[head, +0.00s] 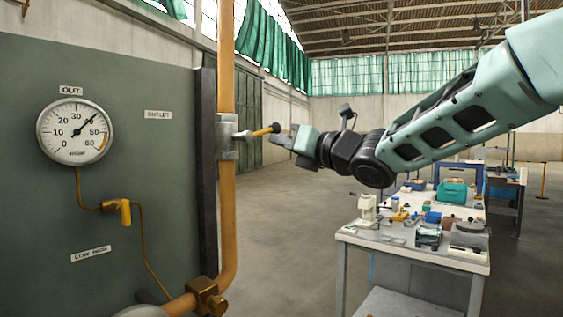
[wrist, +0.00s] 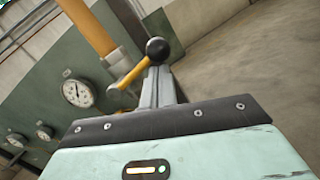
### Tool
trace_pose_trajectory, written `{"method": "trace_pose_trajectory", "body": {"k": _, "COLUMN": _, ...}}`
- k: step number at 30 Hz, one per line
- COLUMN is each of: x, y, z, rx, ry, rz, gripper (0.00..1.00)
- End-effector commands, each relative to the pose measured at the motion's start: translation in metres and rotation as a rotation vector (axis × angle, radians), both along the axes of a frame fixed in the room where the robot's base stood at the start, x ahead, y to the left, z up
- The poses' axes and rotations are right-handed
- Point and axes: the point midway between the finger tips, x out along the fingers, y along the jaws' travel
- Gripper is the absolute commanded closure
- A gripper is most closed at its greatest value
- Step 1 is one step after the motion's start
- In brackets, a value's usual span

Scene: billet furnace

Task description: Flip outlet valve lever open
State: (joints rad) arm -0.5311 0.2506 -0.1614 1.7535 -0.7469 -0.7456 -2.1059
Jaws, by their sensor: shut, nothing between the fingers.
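The outlet valve (head: 228,137) is a grey body on the vertical orange pipe (head: 228,195). Its yellow lever (head: 258,132) sticks out to the right across the pipe line, nearly level, with a black ball knob (head: 275,127) at its end. My gripper (head: 275,140) is shut and empty, close to the knob end of the lever. In the wrist view, the shut fingers (wrist: 157,76) point at the lever (wrist: 134,73), just below the knob (wrist: 157,50). I cannot tell whether they touch it.
A green panel carries the OUT gauge (head: 75,131), its needle near 40, and a small yellow valve handle (head: 124,212). A dark post (head: 206,170) stands beside the pipe. A cluttered workbench (head: 415,250) is at right. Open floor lies between panel and bench.

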Motion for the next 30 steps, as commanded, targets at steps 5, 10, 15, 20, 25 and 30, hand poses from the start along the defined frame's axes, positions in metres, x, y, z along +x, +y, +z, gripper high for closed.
{"method": "trace_pose_trajectory", "body": {"k": 5, "x": 0.000, "y": -0.002, "z": 0.005, "rx": -0.095, "ry": -0.136, "rz": -0.002, "gripper": 1.00}}
{"method": "trace_pose_trajectory", "body": {"k": 10, "x": -0.001, "y": 0.000, "z": 0.017, "rx": -0.196, "ry": -0.261, "rz": -0.003, "gripper": 1.00}}
{"method": "trace_pose_trajectory", "body": {"k": 15, "x": -0.003, "y": 0.001, "z": 0.030, "rx": -0.296, "ry": -0.389, "rz": -0.003, "gripper": 1.00}}
{"method": "trace_pose_trajectory", "body": {"k": 20, "x": -0.008, "y": 0.005, "z": 0.041, "rx": -0.390, "ry": -0.508, "rz": -0.001, "gripper": 1.00}}
{"method": "trace_pose_trajectory", "body": {"k": 25, "x": -0.013, "y": 0.010, "z": 0.052, "rx": -0.490, "ry": -0.636, "rz": -0.001, "gripper": 1.00}}
{"method": "trace_pose_trajectory", "body": {"k": 30, "x": -0.019, "y": 0.015, "z": 0.060, "rx": -0.586, "ry": -0.759, "rz": -0.001, "gripper": 1.00}}
